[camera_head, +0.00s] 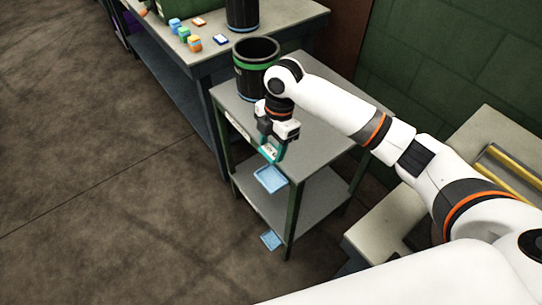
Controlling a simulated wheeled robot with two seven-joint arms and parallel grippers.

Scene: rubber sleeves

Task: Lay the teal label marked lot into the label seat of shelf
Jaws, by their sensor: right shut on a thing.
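My right gripper (271,143) is shut on the teal label (269,153) and holds it upright at the front edge of the shelf's top. The label has a white patch with small dark marks that I cannot read. The grey shelf (318,148) has a top board and a lower board. A light blue tray-like piece (270,179) shows just below the label, and another one (271,240) is at the lower level. I cannot tell which is the label seat. A pale strip (238,128) runs along the shelf's front edge. My left gripper is not in view.
A black bin with a green band (256,69) stands on the shelf top behind my gripper. A workbench (206,60) at the back holds several small coloured blocks (183,34) and another dark bin (242,14). A pale surface with yellow bars (512,175) lies at right. The floor at left is clear.

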